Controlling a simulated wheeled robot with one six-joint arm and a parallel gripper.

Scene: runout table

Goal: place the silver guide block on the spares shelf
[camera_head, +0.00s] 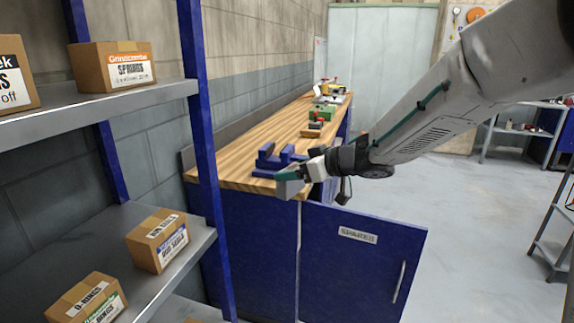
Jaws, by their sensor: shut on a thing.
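The silver guide block (288,187) is a small grey piece at the end of my arm. My gripper (291,178), with teal fingers, is shut on it. It is held in front of the near right corner of the wooden bench, above the blue cabinet; the exact gap is hard to tell. A blue door (360,262) carries a label that appears to read "SPARES" (357,236). The door stands swung out to the right from the bench's near corner. The spares shelf itself cannot be made out; the space behind the door is hidden.
A blue vise (272,161) sits on the near end of the wooden bench (235,155), close to my gripper. Green and other items stand further back. A blue-posted rack (207,150) with cardboard boxes fills the left.

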